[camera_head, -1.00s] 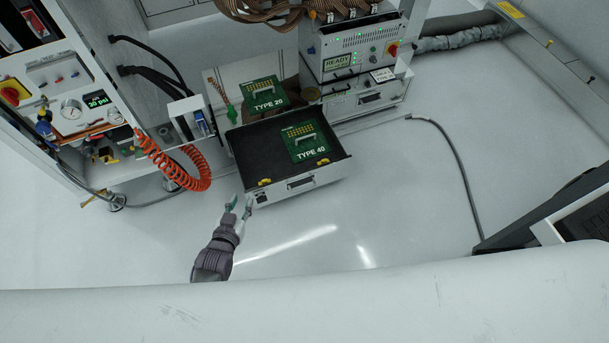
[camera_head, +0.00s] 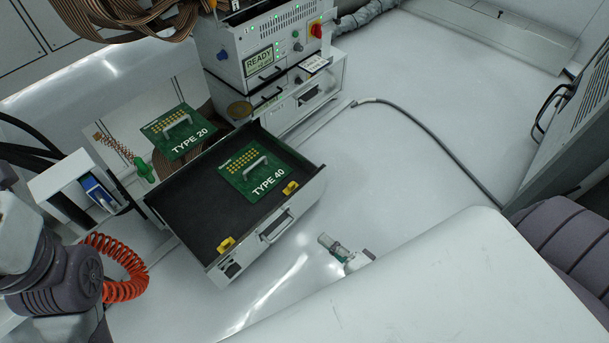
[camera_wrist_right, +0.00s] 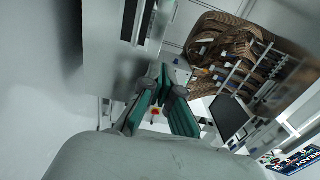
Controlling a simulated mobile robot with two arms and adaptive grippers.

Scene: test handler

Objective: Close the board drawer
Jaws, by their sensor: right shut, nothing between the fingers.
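The board drawer (camera_head: 195,195) stands pulled open in the head view, with a dark lined interior. Its light grey front has a handle (camera_head: 276,227) and two yellow clips on its top edge. A green TYPE 40 board (camera_head: 255,172) lies inside. My right gripper (camera_head: 328,242) is shut and empty, low in front of the drawer front and apart from it. Its green fingers also show in the right wrist view (camera_wrist_right: 165,90), beside a grey panel with a dark slot. My left gripper is outside the view; only part of that arm shows at left.
A green TYPE 20 board (camera_head: 178,130) lies behind the drawer. The READY tester (camera_head: 262,58) stands at the back. An orange coiled hose (camera_head: 125,270) hangs at left. A grey cable (camera_head: 430,135) crosses the floor.

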